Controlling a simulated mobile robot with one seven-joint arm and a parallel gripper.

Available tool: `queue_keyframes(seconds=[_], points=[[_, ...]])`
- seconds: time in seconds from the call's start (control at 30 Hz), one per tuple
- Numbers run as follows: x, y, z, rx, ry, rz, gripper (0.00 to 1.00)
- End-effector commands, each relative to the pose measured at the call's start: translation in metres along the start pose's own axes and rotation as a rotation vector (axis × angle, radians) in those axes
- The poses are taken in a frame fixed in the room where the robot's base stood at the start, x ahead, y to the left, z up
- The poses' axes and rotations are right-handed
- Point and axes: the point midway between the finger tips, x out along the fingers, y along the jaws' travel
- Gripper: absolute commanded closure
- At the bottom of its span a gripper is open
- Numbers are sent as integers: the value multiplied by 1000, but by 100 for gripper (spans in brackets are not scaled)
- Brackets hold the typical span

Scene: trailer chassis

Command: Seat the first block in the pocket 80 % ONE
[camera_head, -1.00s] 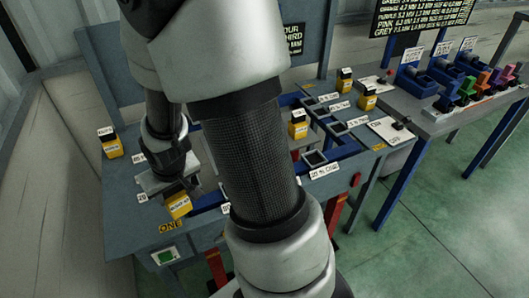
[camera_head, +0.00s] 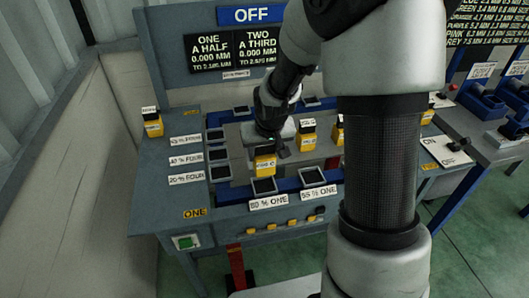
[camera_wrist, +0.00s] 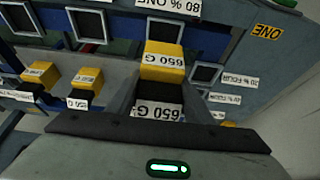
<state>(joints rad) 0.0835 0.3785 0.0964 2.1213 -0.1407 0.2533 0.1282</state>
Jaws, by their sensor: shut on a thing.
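My gripper (camera_head: 268,147) is shut on a yellow block with a dark top and a white label (camera_head: 265,164). In the wrist view the block (camera_wrist: 163,62) sits between the fingers, and its label reads 650 G. In the head view the block appears just above and behind the pocket 80 % ONE (camera_head: 263,187), a dark square frame at the station's front, with its label (camera_head: 268,202) below. In the wrist view the block partly covers that pocket (camera_wrist: 164,30). I cannot tell the exact gap between block and pocket.
The pocket 55 % ONE (camera_head: 312,177) lies directly right of it. Several FOUR pockets (camera_head: 218,155) line the left side. Other yellow blocks stand nearby, one at the far left (camera_head: 152,123) and one right of my gripper (camera_head: 308,137). The display board (camera_head: 232,50) stands behind.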

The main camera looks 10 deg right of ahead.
Motion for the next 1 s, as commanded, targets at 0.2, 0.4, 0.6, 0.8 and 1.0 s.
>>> queue_keyframes(seconds=[0.2, 0.4, 0.6, 0.8, 1.0], points=[[0, 0, -1, 0, 4, 0, 98], [8, 0, 3, -1, 4, 0, 98], [24, 0, 9, -1, 4, 0, 98], [41, 0, 16, 0, 4, 0, 98], [51, 0, 20, 0, 4, 0, 98]])
